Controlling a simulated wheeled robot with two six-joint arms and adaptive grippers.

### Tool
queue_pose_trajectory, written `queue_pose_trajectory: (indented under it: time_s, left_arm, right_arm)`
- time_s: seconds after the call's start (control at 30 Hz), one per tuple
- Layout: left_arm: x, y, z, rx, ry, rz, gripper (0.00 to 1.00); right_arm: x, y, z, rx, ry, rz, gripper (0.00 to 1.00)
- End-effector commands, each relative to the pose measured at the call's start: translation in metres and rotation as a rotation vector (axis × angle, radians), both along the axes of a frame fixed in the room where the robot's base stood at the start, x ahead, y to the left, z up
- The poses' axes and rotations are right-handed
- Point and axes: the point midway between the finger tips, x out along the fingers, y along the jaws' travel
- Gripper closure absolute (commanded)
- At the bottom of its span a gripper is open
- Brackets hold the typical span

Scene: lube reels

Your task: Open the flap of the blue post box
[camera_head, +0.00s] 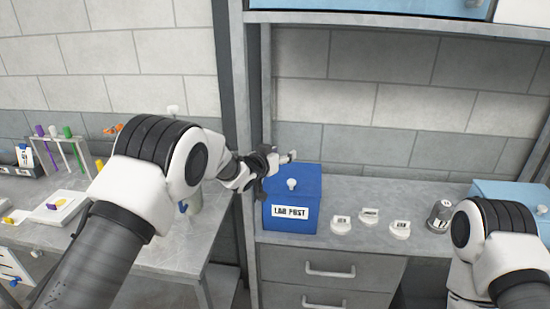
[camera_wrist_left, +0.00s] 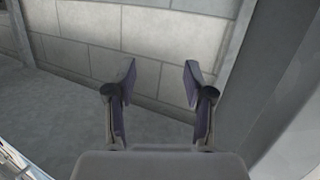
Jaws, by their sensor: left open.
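The blue post box (camera_head: 291,197) stands on the grey counter, with a white "LAB POST" label on its front and a white knob (camera_head: 291,184) on its top. Its flap appears closed. My left gripper (camera_head: 280,160) is at the back left of the box, level with or above its top edge; I cannot tell whether it touches the box. In the left wrist view my left gripper (camera_wrist_left: 158,85) is open and empty, facing a brick wall. My right arm shows at the lower right of the head view, but its gripper is out of view.
Several white labelled discs (camera_head: 370,215) and a grey weight-like cylinder (camera_head: 440,214) stand right of the box. A light blue box (camera_head: 510,195) is at the far right. A grey upright post (camera_head: 232,110) stands left of the box. A left bench holds a tube rack (camera_head: 65,150).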

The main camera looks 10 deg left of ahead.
Motion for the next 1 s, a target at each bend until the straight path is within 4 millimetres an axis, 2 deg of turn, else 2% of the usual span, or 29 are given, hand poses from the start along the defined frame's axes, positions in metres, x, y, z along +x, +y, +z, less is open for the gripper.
queue_pose_trajectory:
  time_s: [0.1, 0.23, 0.53, 0.63, 0.67, 0.77, 0.83, 0.87, 0.9, 0.97, 1.0]
  left_arm:
    - [-0.02, 0.009, 0.006, 0.0, 0.001, 0.001, 0.47]
    - [-0.033, 0.014, 0.008, -0.001, 0.0, 0.0, 0.47]
    - [-0.036, 0.015, 0.008, -0.001, 0.001, 0.0, 0.47]
    - [-0.037, 0.016, -0.006, -0.001, 0.012, 0.0, 0.47]
    - [-0.038, 0.017, -0.016, -0.002, 0.021, 0.001, 0.47]
    - [-0.044, 0.026, -0.071, -0.009, 0.079, 0.016, 0.47]
    - [-0.058, 0.036, -0.12, -0.014, 0.151, 0.033, 0.47]
    - [-0.067, 0.041, -0.142, -0.018, 0.187, 0.045, 0.47]
    - [-0.081, 0.048, -0.173, -0.024, 0.24, 0.062, 0.47]
    - [-0.104, 0.059, -0.217, -0.032, 0.32, 0.09, 0.47]
    - [-0.122, 0.066, -0.246, -0.033, 0.375, 0.11, 0.47]
  right_arm:
    - [0.0, 0.0, 0.0, 0.0, 0.0, 0.0, 1.0]
    - [0.0, 0.0, 0.0, 0.0, 0.0, 0.0, 1.0]
    - [0.0, 0.0, 0.0, 0.0, 0.0, 0.0, 1.0]
    - [0.0, 0.0, -0.005, 0.0, 0.0, 0.0, 1.0]
    - [0.0, 0.0, -0.009, 0.0, 0.0, 0.0, 1.0]
    - [0.0, 0.0, -0.026, 0.0, 0.0, 0.0, 1.0]
    - [0.0, 0.0, -0.036, 0.0, 0.0, 0.0, 1.0]
    - [0.0, 0.0, -0.041, 0.0, 0.0, 0.0, 1.0]
    - [0.0, 0.0, -0.046, 0.0, 0.0, 0.0, 1.0]
    - [0.0, 0.0, -0.054, 0.0, 0.0, 0.0, 1.0]
    - [0.0, 0.0, -0.059, 0.0, 0.0, 0.0, 1.0]
